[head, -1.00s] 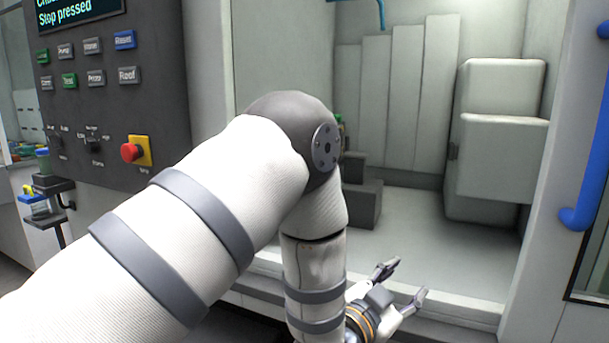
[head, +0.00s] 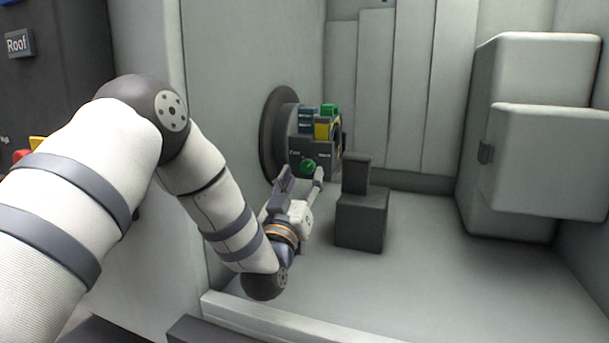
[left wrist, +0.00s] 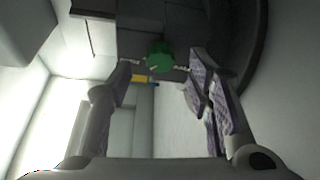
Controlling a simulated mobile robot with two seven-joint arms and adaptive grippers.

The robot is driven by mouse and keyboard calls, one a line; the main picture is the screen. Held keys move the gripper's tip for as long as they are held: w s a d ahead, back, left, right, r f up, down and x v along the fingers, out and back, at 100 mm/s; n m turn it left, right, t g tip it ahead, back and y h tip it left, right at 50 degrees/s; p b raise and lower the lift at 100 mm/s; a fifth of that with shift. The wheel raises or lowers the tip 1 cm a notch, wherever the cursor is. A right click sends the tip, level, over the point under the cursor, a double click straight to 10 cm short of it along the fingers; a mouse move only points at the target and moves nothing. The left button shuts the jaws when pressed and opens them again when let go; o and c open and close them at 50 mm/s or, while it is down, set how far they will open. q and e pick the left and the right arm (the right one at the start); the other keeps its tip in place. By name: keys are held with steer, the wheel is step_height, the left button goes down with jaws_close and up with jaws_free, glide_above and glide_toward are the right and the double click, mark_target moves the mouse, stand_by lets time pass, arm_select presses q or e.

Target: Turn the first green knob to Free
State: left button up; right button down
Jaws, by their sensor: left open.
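The green knob (head: 308,167) is on the front face of a dark block fixture (head: 298,143) mounted on a round dark plate (head: 273,135) on the machine's inner left wall. In the left wrist view the green knob (left wrist: 159,56) lies ahead, between the lines of the two fingers and around tip level. My left gripper (head: 302,178) is open, with its fingertips close to the knob on either side. I cannot tell whether they touch it. The fixture's small lettering is too small to read. My right gripper is not in view.
A second green part (head: 329,109) is on top of the fixture, near a yellow piece (head: 323,131). A dark stepped block (head: 361,216) stands right of my gripper. A pale box-shaped housing (head: 541,150) is at the right. The floor between is clear.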

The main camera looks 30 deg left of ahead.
mark_target(308, 166)
arm_select(q)
steer(key=shift+x, duration=0.9)
steer(key=shift+f, duration=0.1)
jaws_close()
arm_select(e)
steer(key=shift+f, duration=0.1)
